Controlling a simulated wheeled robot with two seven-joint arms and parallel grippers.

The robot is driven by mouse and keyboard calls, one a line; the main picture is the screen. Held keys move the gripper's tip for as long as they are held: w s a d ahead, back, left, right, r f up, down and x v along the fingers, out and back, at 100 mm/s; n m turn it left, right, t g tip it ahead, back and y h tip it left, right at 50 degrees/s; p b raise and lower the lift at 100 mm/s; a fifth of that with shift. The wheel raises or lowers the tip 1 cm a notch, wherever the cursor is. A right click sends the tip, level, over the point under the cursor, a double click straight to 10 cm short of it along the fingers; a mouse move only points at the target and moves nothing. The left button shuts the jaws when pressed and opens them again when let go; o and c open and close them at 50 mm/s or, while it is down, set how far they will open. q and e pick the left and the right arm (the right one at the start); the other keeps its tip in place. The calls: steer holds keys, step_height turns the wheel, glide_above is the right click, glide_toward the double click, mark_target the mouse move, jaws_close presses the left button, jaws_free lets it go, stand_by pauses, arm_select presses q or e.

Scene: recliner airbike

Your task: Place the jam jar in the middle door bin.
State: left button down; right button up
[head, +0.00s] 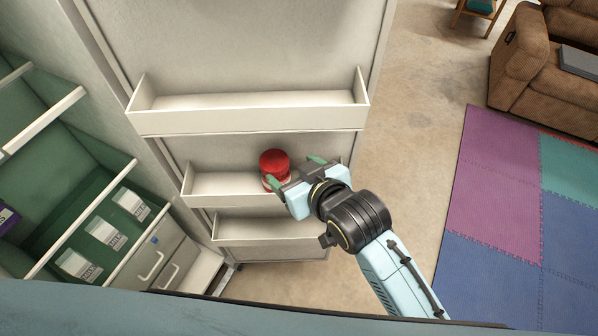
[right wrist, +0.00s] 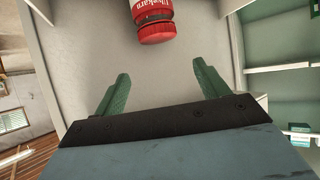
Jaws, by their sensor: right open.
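The jam jar (head: 274,163), with a red lid and red label, appears in the middle door bin (head: 215,192) of the open fridge door. Its lower part is partly hidden by my gripper, so its contact with the bin floor cannot be seen. My right gripper (head: 290,170) is open and empty, at the bin's right part just beside the jar. My left gripper is not in view.
An upper door bin (head: 250,118) and a lower door bin (head: 270,230) look empty. The fridge interior with green shelves (head: 85,215) holds several labelled packages at left.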

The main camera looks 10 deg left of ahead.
steer(key=shift+v, duration=0.75)
steer(key=w+d+f+m+t+h, duration=0.1)
steer(key=w+d+f+m+h, duration=0.15)
steer(key=d+f, duration=0.7)
steer(key=s+d+f+m+g+h, duration=0.1)
steer(key=s+d+f, duration=0.2)
steer(key=f, duration=0.7)
steer(key=s+d+f+g+h, duration=0.1)
steer(key=s+d+f+g, duration=0.2)
steer(key=f, duration=0.6)
steer(key=s+d+f+g+h, duration=0.1)
steer(key=s+d+f, duration=0.3)
steer(key=s, duration=0.6)
steer(key=s+d+f+m+g+h, duration=0.1)
steer(key=s+d+f+g, duration=0.1)
steer(key=s+d+f, duration=0.3)
steer(key=s+d+f+g+h, duration=0.1)
steer(key=s+d+f, duration=0.3)
steer(key=s+f, duration=0.6)
steer(key=s+g, duration=0.1)
steer(key=s, duration=0.5)
steer(key=shift+s+m+g, duration=0.3)
steer(key=shift+s+m, duration=0.05)
steer(key=shift+d, duration=0.15)
